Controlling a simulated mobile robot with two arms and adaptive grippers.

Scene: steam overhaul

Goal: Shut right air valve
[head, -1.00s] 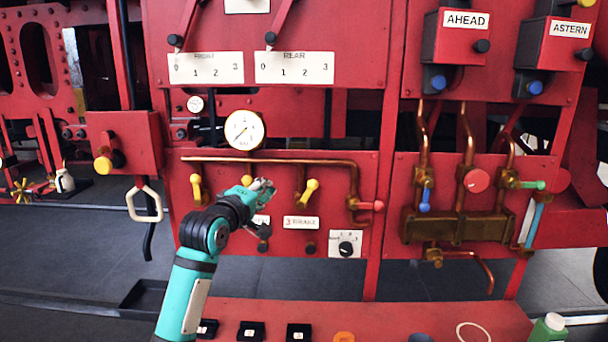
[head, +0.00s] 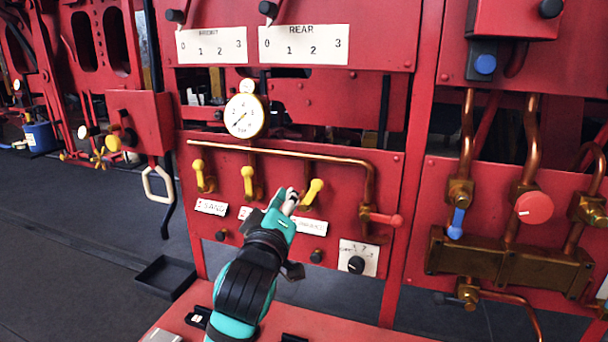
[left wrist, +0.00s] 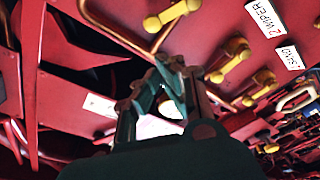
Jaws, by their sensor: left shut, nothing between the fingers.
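The right air valve (head: 314,192) is the yellow-handled valve furthest right of three under the copper pipe, above a partly covered white label. Its handle leans up and to the right. The middle valve (head: 247,178) and left valve (head: 199,172) have more upright handles. My left gripper (head: 290,198) is shut and empty, just left of and below the right valve's handle; I cannot tell whether it touches. In the left wrist view, the shut fingers (left wrist: 172,82) are in the middle, with the right valve's yellow handle (left wrist: 172,14) at the top. My right gripper is not in view.
A pressure gauge (head: 244,116) sits above the pipe. A red-handled valve (head: 385,218) and a black knob on a white plate (head: 357,264) are to the right. A red ledge (head: 345,330) runs below, and a black tray (head: 166,277) lies at the lower left.

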